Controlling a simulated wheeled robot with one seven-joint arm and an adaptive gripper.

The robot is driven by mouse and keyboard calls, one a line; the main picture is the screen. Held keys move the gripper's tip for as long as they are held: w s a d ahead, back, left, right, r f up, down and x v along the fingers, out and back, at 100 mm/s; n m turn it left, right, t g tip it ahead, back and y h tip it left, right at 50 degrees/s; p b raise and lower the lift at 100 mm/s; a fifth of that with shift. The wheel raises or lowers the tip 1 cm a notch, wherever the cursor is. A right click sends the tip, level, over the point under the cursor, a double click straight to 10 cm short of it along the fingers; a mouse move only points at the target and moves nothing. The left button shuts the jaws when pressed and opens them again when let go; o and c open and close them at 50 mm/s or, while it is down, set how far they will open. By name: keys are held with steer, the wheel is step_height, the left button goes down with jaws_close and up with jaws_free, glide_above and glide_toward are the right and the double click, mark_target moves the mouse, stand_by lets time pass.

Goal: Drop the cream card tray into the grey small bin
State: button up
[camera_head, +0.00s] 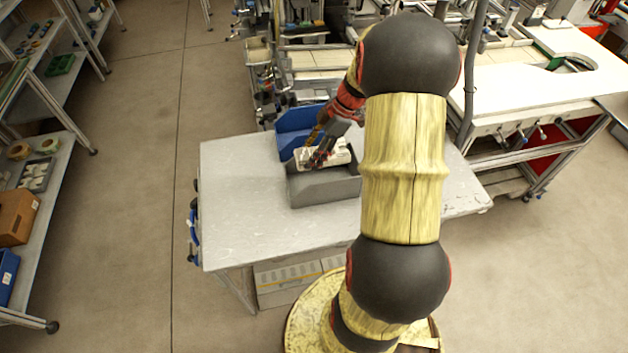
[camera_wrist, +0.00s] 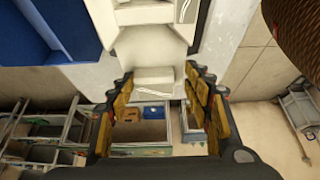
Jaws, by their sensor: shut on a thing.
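The cream card tray (camera_head: 340,154) is at the mouth of the grey small bin (camera_head: 325,190) on the table in the head view. I cannot tell whether the tray is just above the rim or partly inside. My gripper (camera_head: 319,156) is shut on the tray at its left end, pointing down over the bin. In the wrist view the cream tray (camera_wrist: 150,42) runs from the top edge to between the yellow-padded fingers of my gripper (camera_wrist: 158,108). The bin's floor is hidden.
A blue bin (camera_head: 292,122) stands directly behind the grey bin, and also shows in the wrist view (camera_wrist: 20,40). The table (camera_head: 235,185) is clear at the left and front. A shelf rack stands at far left, and a workbench (camera_head: 540,75) at the right.

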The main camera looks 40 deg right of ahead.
step_height(320, 180, down, 13)
steer(key=shift+w+f+b, duration=0.1)
steer(key=shift+b, duration=0.7)
steer(key=shift+f+b, duration=0.25)
steer(key=shift+b, duration=0.15)
steer(key=shift+f+b, duration=0.35)
steer(key=shift+b, duration=0.2)
steer(key=o, duration=0.9)
steer(key=shift+o, duration=0.2)
steer(key=shift+r, duration=0.15)
